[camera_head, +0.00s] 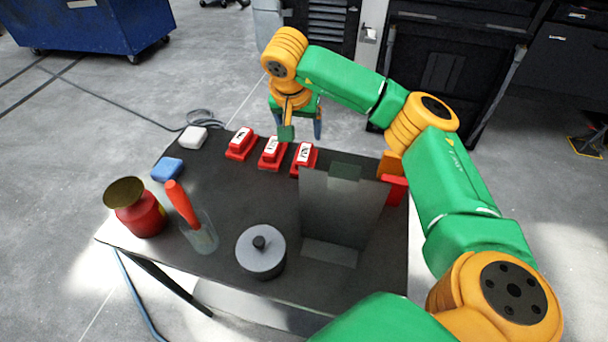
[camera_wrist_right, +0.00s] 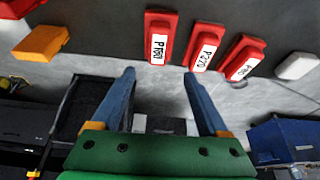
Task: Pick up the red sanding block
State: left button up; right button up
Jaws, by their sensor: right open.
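Three red sanding blocks with white labels stand in a row near the table's far edge: a left one (camera_head: 240,143), a middle one (camera_head: 272,153) and a right one (camera_head: 304,157). In the right wrist view the same row shows in reverse order, with the P80-like label (camera_wrist_right: 243,58) on the right, a P270-like label (camera_wrist_right: 206,46) in the middle and another block (camera_wrist_right: 161,38) at left. My right gripper (camera_head: 300,132) hangs at the far edge, beyond the middle and right blocks. Its fingers (camera_wrist_right: 158,88) are apart and empty. My left gripper is not visible.
A grey upright panel (camera_head: 340,212) stands near the right block. An orange block (camera_wrist_right: 40,43) lies at right.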

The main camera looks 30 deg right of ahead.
aim_at(304, 152)
notch_tip(304, 152, down, 2)
jog(key=shift+w, duration=0.15)
jog(key=shift+w+d+f, duration=0.1)
jog(key=shift+d+f, duration=0.05)
jog(key=shift+f, duration=0.05)
jog(key=x, duration=0.2)
jog(key=s+p+x, duration=0.1)
jog(key=x, duration=0.2)
jog(key=shift+f, duration=0.35)
jog(key=shift+w+f, duration=0.15)
jog(key=shift+f, duration=0.1)
jog(key=shift+r, duration=0.1)
grip_shut()
